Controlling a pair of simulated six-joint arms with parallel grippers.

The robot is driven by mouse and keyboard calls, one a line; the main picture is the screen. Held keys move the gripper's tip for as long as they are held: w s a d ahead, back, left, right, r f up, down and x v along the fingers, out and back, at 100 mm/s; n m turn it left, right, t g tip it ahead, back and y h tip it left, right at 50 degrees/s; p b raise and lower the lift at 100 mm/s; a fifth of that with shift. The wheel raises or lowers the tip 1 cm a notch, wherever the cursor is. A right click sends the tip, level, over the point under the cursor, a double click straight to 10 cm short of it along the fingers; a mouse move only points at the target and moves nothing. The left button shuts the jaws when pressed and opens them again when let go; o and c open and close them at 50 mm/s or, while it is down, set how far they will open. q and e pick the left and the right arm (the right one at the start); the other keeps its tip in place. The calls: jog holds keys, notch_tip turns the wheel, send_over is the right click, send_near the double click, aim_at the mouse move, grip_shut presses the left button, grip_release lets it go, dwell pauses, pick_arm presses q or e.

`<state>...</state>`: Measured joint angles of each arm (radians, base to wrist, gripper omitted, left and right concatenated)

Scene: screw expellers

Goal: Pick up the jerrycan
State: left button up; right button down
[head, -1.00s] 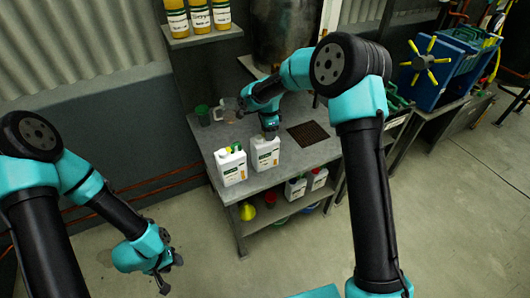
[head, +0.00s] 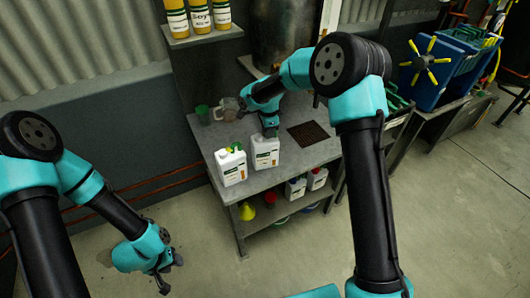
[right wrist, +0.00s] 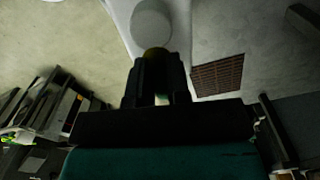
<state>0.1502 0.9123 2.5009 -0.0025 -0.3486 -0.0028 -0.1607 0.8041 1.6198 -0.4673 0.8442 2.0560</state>
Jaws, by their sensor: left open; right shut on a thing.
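Two white jerrycans with green-and-white labels stand side by side on the grey metal table (head: 300,158) in the head view. The left jerrycan (head: 231,168) has a green and yellow top. My right gripper (head: 270,131) is at the top of the right jerrycan (head: 265,153) and shut on it; the arm hides part of its top. In the right wrist view the jaws (right wrist: 157,75) close in front of a white body with a rounded white part (right wrist: 151,22); the grip itself is dark. My left gripper (head: 164,281) is open and empty over the floor at lower left.
A green cup (head: 202,113) and a clear jug (head: 227,109) stand at the table's back left. A dark grate (head: 308,133) lies right of the jerrycans. A lower shelf holds a yellow funnel (head: 247,211) and small white cans (head: 296,188). Yellow bottles (head: 200,15) stand on a wall shelf.

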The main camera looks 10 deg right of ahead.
jog(key=shift+r, duration=0.1)
dwell(0.8)
jog(key=shift+r, duration=1.75)
jog(key=s+a+r, duration=0.1)
jog(key=s+a, duration=0.3)
jog(key=s, duration=1.1)
jog(key=shift+s+a+r, duration=0.15)
jog(key=shift+s, duration=0.05)
